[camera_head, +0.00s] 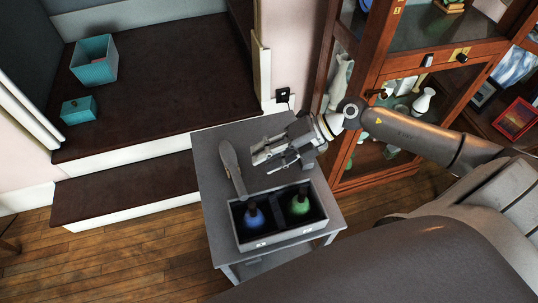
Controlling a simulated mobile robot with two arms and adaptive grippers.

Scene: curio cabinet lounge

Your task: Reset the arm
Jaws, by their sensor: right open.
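My right gripper (270,160) is open and empty. It hangs over the small grey side table (210,165), with its arm coming in from the right. A dark two-part box (277,237) stands at the table's front end, with a blue bottle (254,216) in its left part and a green bottle (299,204) in its right part. A grey elongated object (233,168) is on the table, left of the gripper and behind the box; I cannot tell what it is. My left gripper is not in view.
A wooden glass cabinet (376,60) with vases stands close behind my right arm. Dark carpeted steps (165,85) at the left hold a teal open bin (94,61) and a smaller teal box (79,110). Wooden floor (130,250) is clear at the lower left.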

